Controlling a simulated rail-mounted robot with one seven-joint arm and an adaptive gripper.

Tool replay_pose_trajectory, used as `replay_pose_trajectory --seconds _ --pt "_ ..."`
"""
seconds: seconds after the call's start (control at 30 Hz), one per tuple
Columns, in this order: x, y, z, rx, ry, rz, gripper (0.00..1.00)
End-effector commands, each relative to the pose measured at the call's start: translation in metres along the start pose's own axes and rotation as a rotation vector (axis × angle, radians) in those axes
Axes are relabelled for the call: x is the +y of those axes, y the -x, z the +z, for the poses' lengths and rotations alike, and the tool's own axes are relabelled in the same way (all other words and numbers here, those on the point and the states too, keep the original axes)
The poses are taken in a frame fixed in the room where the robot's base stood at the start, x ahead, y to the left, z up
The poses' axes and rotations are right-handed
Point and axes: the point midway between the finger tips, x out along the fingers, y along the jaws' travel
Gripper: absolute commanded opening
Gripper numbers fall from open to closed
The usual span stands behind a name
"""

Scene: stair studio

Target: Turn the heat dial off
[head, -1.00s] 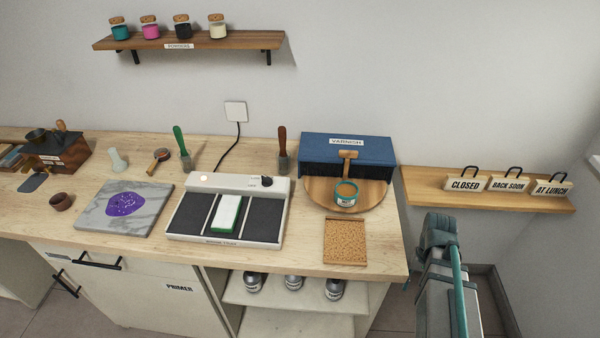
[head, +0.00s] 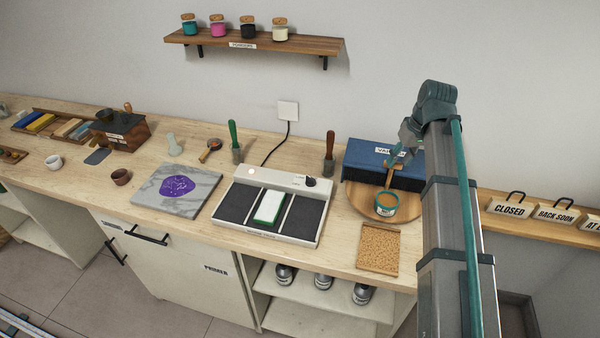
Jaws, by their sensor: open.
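The heat dial (head: 311,182) is a small black knob at the right end of the raised back strip of a white heating unit (head: 282,183). A lit warm-coloured lamp (head: 252,171) is at the strip's left end. The dial's marking is too small to read. A green-edged white block (head: 269,207) lies in the unit's middle section between two dark panels. My gripper (head: 401,148) appears small beside my arm, in front of the blue varnish box. It is open and well to the right of the dial, apart from it. My arm hides part of it.
A red-handled brush (head: 329,153) stands behind the dial, and a green-handled one (head: 235,142) stands further left. Right of the unit are a teal tin (head: 384,204) on a round wooden board (head: 356,198), the varnish box (head: 362,163) and a cork-like tray (head: 378,250).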

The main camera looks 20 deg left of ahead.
Motion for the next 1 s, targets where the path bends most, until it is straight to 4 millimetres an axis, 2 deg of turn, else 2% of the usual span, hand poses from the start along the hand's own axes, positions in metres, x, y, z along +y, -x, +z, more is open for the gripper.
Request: replay_pose_trajectory --seconds 0.03,0.07,0.1,0.13,0.4,0.5,0.6,0.7,0.87,1.0 --pt "-0.017 0.021 -0.036 0.032 0.075 -0.016 0.39" --pt "-0.026 0.027 -0.047 0.04 0.113 -0.02 0.39" --pt "-0.041 0.015 -0.043 0.012 0.135 -0.016 0.39" --pt "-0.052 0.012 -0.045 -0.002 0.157 -0.014 0.39" --pt "-0.166 -0.004 -0.075 -0.135 0.38 0.019 0.39" --pt "-0.199 -0.006 -0.079 -0.173 0.443 0.032 0.39" --pt "-0.221 -0.008 -0.081 -0.198 0.484 0.041 0.39" --pt "-0.232 -0.009 -0.081 -0.211 0.505 0.047 0.39" --pt "-0.234 -0.017 -0.079 -0.216 0.51 0.049 0.39" --pt "-0.232 -0.034 -0.074 -0.217 0.509 0.048 0.39"
